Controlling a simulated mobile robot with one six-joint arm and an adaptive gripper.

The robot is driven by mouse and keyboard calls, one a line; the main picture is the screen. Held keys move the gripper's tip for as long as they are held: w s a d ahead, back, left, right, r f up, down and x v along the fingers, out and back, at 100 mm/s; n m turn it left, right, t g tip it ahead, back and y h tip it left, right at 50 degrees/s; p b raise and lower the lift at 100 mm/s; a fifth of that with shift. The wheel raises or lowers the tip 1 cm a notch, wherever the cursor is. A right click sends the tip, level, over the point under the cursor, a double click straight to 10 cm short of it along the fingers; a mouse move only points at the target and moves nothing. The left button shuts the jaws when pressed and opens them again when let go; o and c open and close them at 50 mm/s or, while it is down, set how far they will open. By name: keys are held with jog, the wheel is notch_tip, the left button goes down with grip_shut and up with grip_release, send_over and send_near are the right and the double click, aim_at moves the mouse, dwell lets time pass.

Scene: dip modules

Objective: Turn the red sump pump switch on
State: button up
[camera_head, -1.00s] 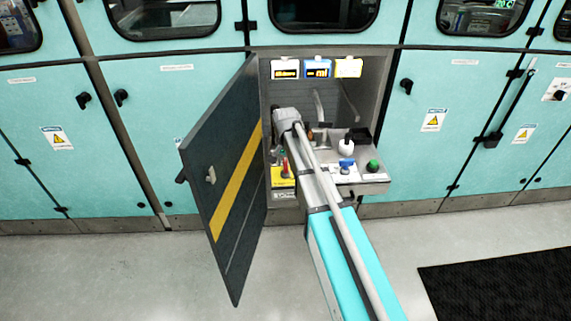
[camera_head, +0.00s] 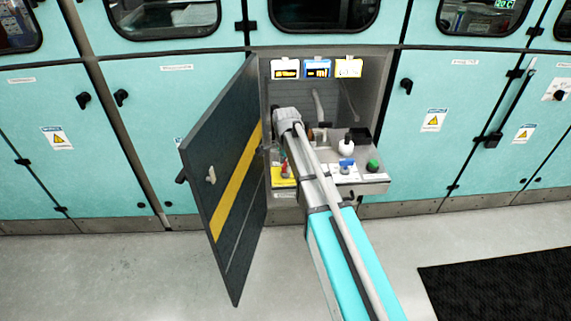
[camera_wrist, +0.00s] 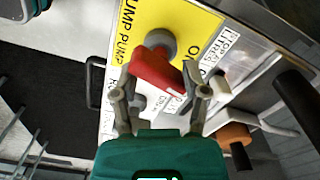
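The sump pump switch is a red lever (camera_wrist: 156,70) on a round grey base, mounted on a yellow label plate (camera_wrist: 139,20) with partly visible "UMP PUMP" lettering. It also shows small and red in the head view (camera_head: 285,170), left of my arm. In the wrist view my gripper (camera_wrist: 159,80) is open, one finger on each side of the red lever. The right finger is very close to the lever's end; I cannot tell if it touches.
The dark cabinet door (camera_head: 232,180) stands open on the left. Right of my arm, the panel holds a white knob (camera_head: 346,147), a blue switch (camera_head: 346,164) and a green button (camera_head: 373,165). An orange knob (camera_wrist: 232,134) lies close to the right finger.

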jog(key=m, duration=0.5)
notch_tip(320, 180, up, 14)
jog(key=p, duration=1.4)
jog(key=s+d+r+n+p, duration=0.1)
jog(key=s+d+n, duration=0.4)
jog(key=s+n, duration=0.4)
jog(key=s+d+r+n+p, duration=0.2)
jog(key=s+d+n, duration=0.3)
jog(key=s+n, duration=0.4)
jog(key=shift+s+d+r, duration=0.2)
jog(key=shift+s, duration=2.05)
jog(key=m+b, duration=0.3)
jog(key=m, duration=0.6)
send_over(285, 163)
notch_tip(285, 163, down, 4)
jog(key=shift+d+r, duration=0.1)
jog(key=shift+r, duration=0.1)
